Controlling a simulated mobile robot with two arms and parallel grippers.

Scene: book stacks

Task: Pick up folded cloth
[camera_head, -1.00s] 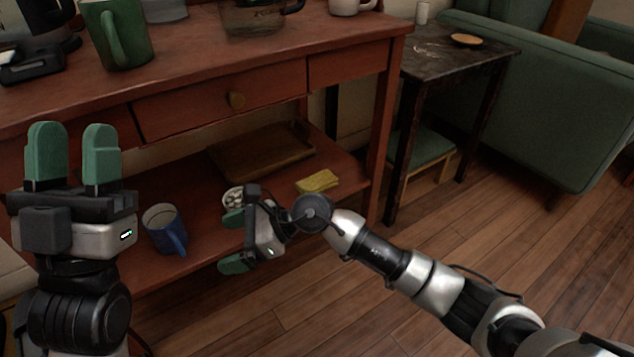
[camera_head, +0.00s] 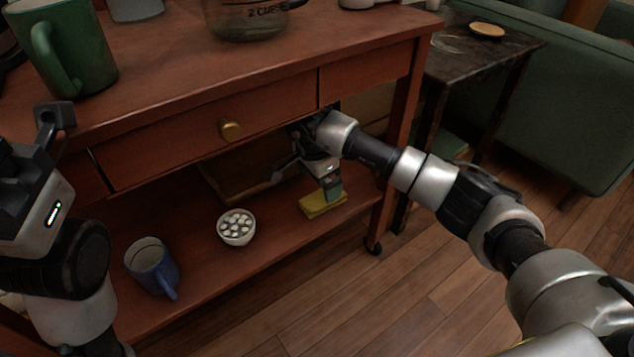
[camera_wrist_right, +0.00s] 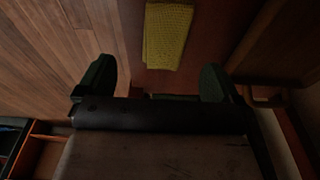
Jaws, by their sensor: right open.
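The folded cloth (camera_head: 323,206) is yellow and lies flat on the lower shelf of the red table, near its right end. It also shows in the right wrist view (camera_wrist_right: 168,36), ahead of the fingertips and between their lines. My right gripper (camera_head: 333,190) reaches under the tabletop and points down just above the cloth, hiding part of it. Its green fingers (camera_wrist_right: 158,80) are apart with nothing between them. My left gripper (camera_head: 40,120) is at the left edge, turned away; its fingers are not clearly seen.
On the lower shelf (camera_head: 215,290) stand a blue mug (camera_head: 151,266), a bowl of white pieces (camera_head: 237,227) and a brown tray (camera_head: 225,183) behind. The drawer front with its knob (camera_head: 231,131) and the tabletop overhang the right gripper. A table leg (camera_head: 400,130) stands to the right.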

